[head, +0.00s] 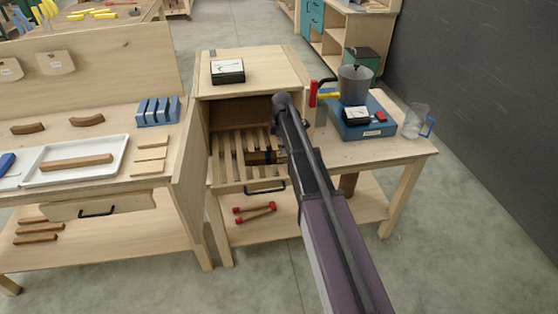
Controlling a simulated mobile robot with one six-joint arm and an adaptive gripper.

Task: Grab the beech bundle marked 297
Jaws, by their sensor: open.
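A small dark brown piece with a paler band (262,157) lies on the slats inside the open wooden box, just left of my arm. It may be the beech bundle, but no number can be read on it and its right end meets my arm's outline. My arm reaches up from the bottom of the head view to the front of the box. My gripper cannot be made out; my arm's end hides it.
The wooden box (285,62) has a meter (227,71) on top and a slatted floor (227,158). Right of it stand a pot (355,84), a blue scale-like unit (378,125) and a glass jug (415,121). Red-ended clamps (256,213) lie on the lower shelf.

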